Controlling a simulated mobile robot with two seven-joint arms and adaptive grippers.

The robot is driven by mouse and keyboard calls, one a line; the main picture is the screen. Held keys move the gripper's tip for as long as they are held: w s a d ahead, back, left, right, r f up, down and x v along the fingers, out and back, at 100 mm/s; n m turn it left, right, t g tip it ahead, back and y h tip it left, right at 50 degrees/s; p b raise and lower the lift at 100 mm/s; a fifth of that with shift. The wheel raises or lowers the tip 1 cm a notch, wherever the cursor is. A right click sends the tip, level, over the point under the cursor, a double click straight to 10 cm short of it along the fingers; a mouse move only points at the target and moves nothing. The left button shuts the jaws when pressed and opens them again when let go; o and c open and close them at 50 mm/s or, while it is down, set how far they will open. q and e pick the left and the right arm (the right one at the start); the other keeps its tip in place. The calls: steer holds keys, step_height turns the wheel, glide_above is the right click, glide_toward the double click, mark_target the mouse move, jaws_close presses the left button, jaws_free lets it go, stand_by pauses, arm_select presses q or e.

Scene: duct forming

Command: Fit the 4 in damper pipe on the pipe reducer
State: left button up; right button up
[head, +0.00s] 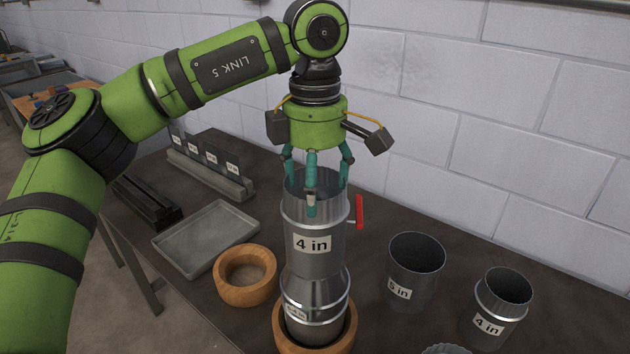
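The 4 in damper pipe (310,265) is a grey metal tube with a "4 in" label and a red handle (359,211) on its right side. It stands upright on top of the pipe reducer (318,303), in line with it; how deep the joint goes is hidden. The reducer sits in a wooden ring (344,338). My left gripper (315,195) is right above the damper pipe, its teal fingers spread at the pipe's top rim. Whether they press on the wall is unclear. My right gripper is not in view.
A second wooden ring (245,275) and a grey tray (205,238) lie left of the pipe. A 5 in pipe (415,278) and another 4 in pipe (502,302) stand to the right. A labelled rack (210,168) stands at the back left, near the block wall.

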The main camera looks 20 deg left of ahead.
arm_select(q)
steer(key=shift+f, duration=0.3)
steer(key=o, duration=1.6)
steer(key=shift+r, duration=0.1)
step_height(320, 180, up, 12)
steer(key=shift+f, duration=0.1)
